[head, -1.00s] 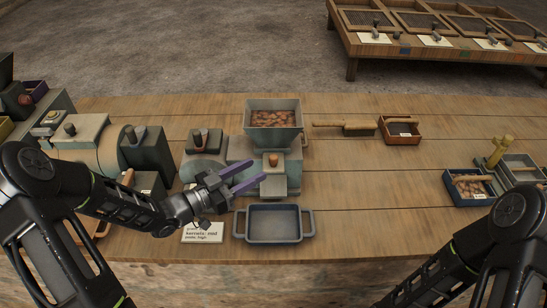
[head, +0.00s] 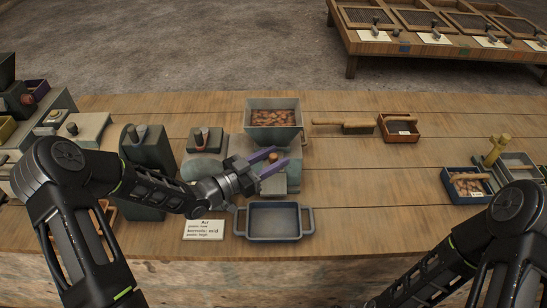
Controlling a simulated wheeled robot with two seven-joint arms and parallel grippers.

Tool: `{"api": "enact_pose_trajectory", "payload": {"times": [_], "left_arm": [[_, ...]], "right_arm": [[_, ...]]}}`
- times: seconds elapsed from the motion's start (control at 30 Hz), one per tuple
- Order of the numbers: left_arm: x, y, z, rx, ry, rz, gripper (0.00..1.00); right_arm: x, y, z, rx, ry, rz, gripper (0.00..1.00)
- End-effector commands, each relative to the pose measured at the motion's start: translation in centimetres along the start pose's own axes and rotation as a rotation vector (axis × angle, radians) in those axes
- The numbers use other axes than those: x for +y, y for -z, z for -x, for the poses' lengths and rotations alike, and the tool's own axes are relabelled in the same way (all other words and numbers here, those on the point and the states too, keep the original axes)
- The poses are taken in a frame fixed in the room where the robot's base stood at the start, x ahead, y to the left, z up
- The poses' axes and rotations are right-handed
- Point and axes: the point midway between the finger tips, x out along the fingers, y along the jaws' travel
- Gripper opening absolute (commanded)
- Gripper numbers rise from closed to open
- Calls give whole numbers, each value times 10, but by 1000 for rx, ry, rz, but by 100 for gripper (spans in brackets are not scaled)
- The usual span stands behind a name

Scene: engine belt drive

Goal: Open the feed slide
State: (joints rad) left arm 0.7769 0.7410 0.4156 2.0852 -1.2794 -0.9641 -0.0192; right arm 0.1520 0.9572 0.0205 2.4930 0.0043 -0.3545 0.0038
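The machine's square hopper (head: 273,118), full of brown nuts or kernels, stands at the middle of the table. Below it is the grey-green machine body (head: 294,156) with a small orange-brown knob (head: 273,157) on its front block. I cannot tell for sure which part is the feed slide. My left gripper (head: 273,163) has its two purple fingers spread, one on each side of the knob as seen from here. I cannot tell whether they touch it. My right gripper is out of view; only my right arm shows at lower right.
A blue-grey two-handled tray (head: 274,221) stands in front of the machine, with a printed card (head: 204,229) beside it. A lever block (head: 205,140) stands to the left. A brush (head: 343,124) and a wooden box (head: 400,128) lie to the right. The table's right-centre is clear.

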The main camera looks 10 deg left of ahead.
Motion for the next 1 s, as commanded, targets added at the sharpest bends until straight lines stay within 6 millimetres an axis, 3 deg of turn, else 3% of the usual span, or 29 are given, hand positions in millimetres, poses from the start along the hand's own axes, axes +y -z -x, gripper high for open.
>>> {"api": "enact_pose_trajectory", "payload": {"times": [0.47,1.0], "left_arm": [[0,0,0,0,0,0,0],[0,0,0,0,0,0,0]], "right_arm": [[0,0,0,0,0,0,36],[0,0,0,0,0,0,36]]}}
